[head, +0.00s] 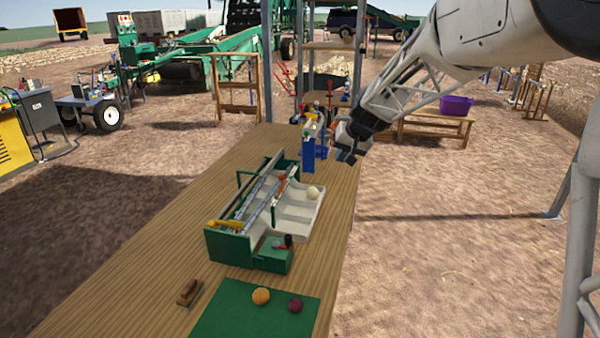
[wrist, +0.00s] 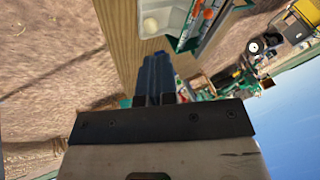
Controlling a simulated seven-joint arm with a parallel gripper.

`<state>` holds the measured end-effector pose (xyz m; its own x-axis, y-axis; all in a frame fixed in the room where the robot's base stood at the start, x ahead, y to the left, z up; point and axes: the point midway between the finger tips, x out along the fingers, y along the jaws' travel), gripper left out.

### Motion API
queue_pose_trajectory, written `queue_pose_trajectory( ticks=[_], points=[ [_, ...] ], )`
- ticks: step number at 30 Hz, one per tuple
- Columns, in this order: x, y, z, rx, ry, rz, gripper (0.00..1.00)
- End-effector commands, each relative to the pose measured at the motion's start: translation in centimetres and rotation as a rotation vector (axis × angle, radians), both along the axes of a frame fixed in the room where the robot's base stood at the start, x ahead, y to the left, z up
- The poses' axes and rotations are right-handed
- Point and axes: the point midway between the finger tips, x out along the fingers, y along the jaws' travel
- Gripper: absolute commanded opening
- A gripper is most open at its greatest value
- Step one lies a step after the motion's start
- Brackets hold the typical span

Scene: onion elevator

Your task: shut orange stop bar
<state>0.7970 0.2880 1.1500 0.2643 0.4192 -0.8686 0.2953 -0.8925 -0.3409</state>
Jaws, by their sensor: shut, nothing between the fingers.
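A green-framed elevator model (head: 212,243) with a pale tray lies on the wooden table, with metal rails along it. A small orange-red piece (head: 281,178) sits by the rails toward the far end; I cannot tell if it is the stop bar. Orange-red parts (wrist: 208,14) also show at the top of the wrist view. A yellow-orange piece (head: 228,225) lies across the near end. My gripper (head: 348,158) is shut and empty, off the table's right edge, right of a blue upright block (head: 308,158). In the wrist view the dark fingers (wrist: 154,100) are before a blue shape.
A pale ball (head: 313,193) sits in the tray. A green box (head: 272,260) with a dark-knobbed lever stands at the near end. A green mat (head: 235,313) holds two round onions, beside a brown wooden block (head: 188,292). Metal posts stand behind; the left table side is clear.

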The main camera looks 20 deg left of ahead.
Motion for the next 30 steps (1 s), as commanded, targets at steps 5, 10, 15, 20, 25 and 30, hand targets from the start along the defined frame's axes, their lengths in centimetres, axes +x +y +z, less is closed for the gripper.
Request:
queue_pose_trajectory(
  ticks=[5, 10, 15, 20, 25, 30],
  points=[
    [3.6, 3.9, -2.1, 0.028, -0.006, 0.020, 0.00],
    [6.3, 7.1, -3.9, 0.052, -0.014, 0.033, 0.00],
    [7.9, 9.1, -5.1, 0.066, -0.017, 0.042, 0.00],
    [8.4, 9.8, -5.5, 0.071, -0.019, 0.044, 0.00],
    [8.5, 9.8, -5.5, 0.072, -0.019, 0.044, 0.00],
    [8.4, 9.8, -5.5, 0.071, -0.019, 0.044, 0.00]
  ],
)
